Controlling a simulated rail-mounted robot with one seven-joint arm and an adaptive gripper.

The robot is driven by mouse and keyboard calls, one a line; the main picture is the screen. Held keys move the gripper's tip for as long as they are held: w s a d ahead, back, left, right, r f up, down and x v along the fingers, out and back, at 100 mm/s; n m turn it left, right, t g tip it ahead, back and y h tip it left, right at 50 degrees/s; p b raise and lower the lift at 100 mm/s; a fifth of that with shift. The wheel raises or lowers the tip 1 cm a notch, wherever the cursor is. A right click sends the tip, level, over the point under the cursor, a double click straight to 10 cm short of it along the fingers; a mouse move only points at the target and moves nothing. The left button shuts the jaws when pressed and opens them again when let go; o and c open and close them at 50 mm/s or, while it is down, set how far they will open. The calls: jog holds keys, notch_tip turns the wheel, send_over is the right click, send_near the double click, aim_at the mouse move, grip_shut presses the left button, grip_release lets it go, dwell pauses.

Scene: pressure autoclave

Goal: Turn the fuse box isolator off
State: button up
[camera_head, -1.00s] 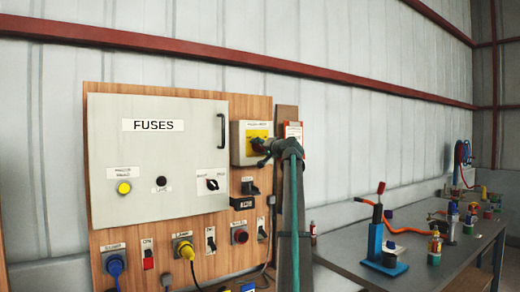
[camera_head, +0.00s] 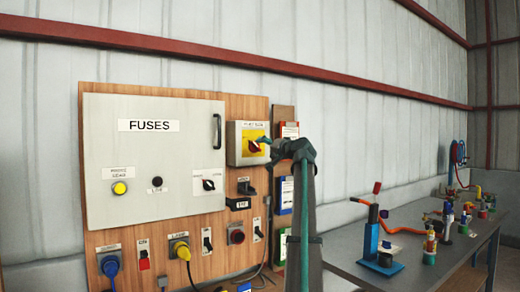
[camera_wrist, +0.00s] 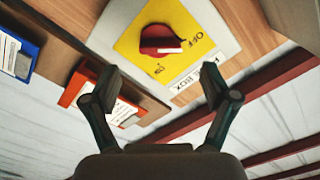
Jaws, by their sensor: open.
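The fuse box isolator (camera_head: 237,155) is a grey box with a yellow plate, right of the fuse cabinet in the head view. Its red knob (camera_wrist: 158,40) shows at the top middle of the wrist view, on the yellow plate (camera_wrist: 127,45). In the head view my gripper (camera_head: 264,143) partly overlaps the plate and knob.
The grey FUSES cabinet (camera_head: 150,190) is left of the isolator on a wooden board (camera_head: 180,90). Sockets, plugs and switches sit below. Orange and blue folder holders (camera_head: 285,195) hang to its right. A grey bench (camera_head: 400,270) with tools stands at right.

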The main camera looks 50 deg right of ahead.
jog(key=shift+v, duration=2)
jog(key=shift+w, duration=0.1)
